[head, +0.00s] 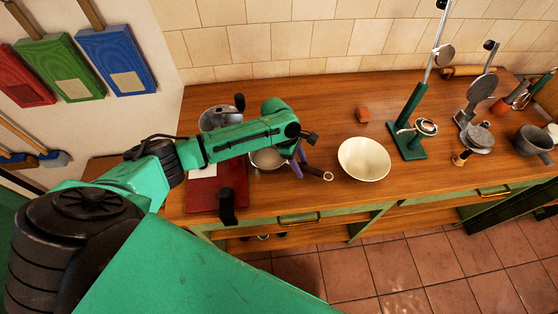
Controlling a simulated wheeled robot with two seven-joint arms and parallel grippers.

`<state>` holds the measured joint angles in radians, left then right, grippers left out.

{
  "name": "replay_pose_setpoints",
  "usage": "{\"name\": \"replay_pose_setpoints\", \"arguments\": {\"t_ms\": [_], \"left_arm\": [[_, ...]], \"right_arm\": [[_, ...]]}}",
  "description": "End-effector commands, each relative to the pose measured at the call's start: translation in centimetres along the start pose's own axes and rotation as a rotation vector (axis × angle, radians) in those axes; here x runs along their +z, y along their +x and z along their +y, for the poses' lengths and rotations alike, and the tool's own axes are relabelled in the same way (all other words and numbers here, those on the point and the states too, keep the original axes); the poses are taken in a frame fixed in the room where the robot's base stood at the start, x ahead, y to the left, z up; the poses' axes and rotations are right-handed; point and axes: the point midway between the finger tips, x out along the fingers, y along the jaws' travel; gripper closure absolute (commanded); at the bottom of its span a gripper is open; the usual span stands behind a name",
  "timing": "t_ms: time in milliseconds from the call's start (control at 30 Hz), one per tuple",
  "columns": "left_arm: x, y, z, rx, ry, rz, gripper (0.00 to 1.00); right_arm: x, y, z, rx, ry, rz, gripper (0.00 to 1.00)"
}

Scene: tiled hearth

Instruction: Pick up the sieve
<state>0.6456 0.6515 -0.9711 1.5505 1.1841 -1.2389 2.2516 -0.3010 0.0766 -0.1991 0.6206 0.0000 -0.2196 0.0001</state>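The sieve (266,159) seems to be the round, pale grey bowl shape on the wooden counter, partly hidden under my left forearm. A dark handle (318,173) with a ring at its end sticks out to the right and looks like part of it. My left arm reaches in from the left, and my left gripper (299,164) points down beyond the wrist, at or just above the handle. Its fingers are small and partly hidden, so I cannot tell whether they are apart or touch the handle. My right gripper is not in view.
A cream bowl (364,159) stands close to the right of the handle. A red board (233,196) and a metal pot (212,117) are to the left. A green stand (408,133) and several metal utensils crowd the right. The counter's front edge is near.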

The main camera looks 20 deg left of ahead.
Motion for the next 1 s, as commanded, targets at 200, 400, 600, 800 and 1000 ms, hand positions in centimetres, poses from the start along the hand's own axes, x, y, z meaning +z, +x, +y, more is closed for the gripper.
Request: {"name": "replay_pose_setpoints", "arguments": {"t_ms": [200,400,600,800,1000], "left_arm": [[0.0,-0.1,0.0,0.001,0.000,0.000,1.00],[0.0,-0.1,0.1,0.001,0.000,0.000,1.00],[0.5,-1.2,0.1,0.003,0.001,-0.001,1.00],[1.6,-3.0,-0.7,-0.002,0.003,0.000,1.00],[3.9,-1.9,-5.0,-0.004,0.005,-0.002,1.00]], "right_arm": [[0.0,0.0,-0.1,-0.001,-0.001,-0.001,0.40],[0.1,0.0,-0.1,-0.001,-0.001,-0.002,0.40],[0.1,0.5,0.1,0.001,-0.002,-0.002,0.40],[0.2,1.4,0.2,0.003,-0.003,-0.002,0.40],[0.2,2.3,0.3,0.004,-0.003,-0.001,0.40]]}}
